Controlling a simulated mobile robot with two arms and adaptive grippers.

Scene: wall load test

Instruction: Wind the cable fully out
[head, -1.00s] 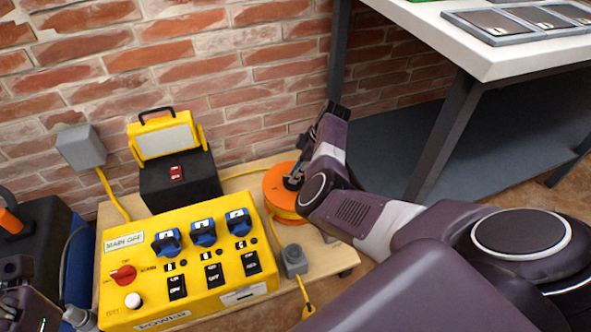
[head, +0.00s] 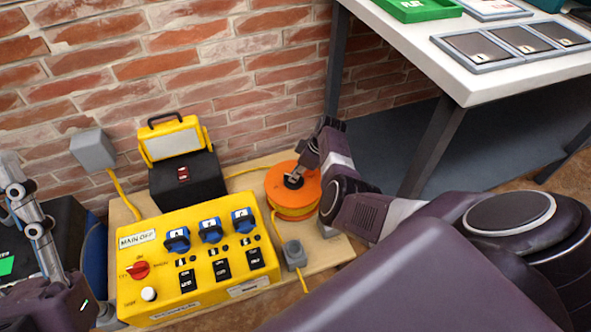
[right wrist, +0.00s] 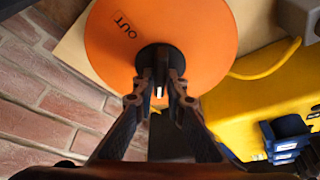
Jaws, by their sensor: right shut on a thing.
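The cable reel is an orange drum (head: 284,177) with yellow cable (head: 293,213) wound under its top disc, on the wooden board. In the right wrist view its orange disc (right wrist: 195,25) bears the word OUT beside a black centre knob (right wrist: 160,54). My right gripper (head: 294,181) points down at the reel's centre; in the right wrist view its two fingers (right wrist: 160,85) are closed around the knob. My left gripper (head: 30,215) is at the left edge, away from the reel, and its jaw opening is unclear.
A yellow power panel (head: 200,255) with blue sockets and a red switch stands left of the reel. A yellow lamp (head: 172,140) sits on a black box behind it. A grey plug box (head: 294,253) lies in front of the reel. A white table (head: 465,85) stands at right.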

